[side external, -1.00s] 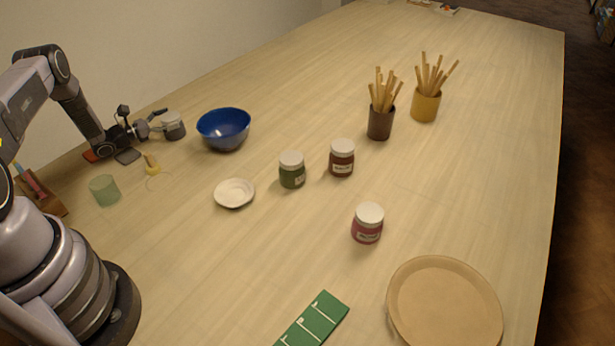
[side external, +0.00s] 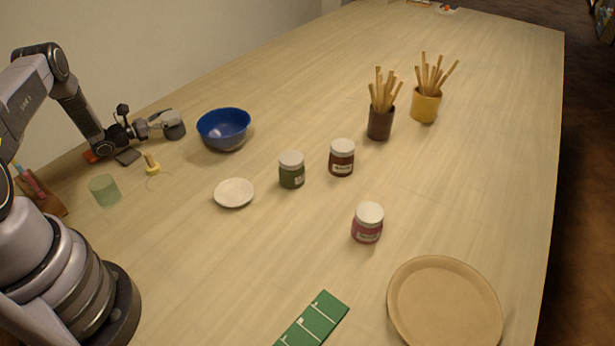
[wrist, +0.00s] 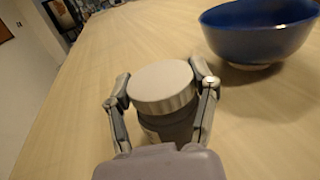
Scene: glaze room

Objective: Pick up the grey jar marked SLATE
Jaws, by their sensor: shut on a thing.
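The grey jar (side external: 174,130) is at the far left of the table, left of the blue bowl. In the wrist view the same jar (wrist: 162,92) has a pale ribbed lid and a darker grey body. My gripper (side external: 162,122) is shut on it, with one finger on each side of the jar in the wrist view (wrist: 164,88). I cannot read the marking on its label. I cannot tell whether its base is touching the table.
The blue bowl (side external: 223,130) stands close to the right of the jar. A yellow tool (side external: 152,168) and a green cup (side external: 104,190) are nearer. A white dish (side external: 234,193), green jar (side external: 291,170), brown jar (side external: 341,158) and pink jar (side external: 367,223) stand further right.

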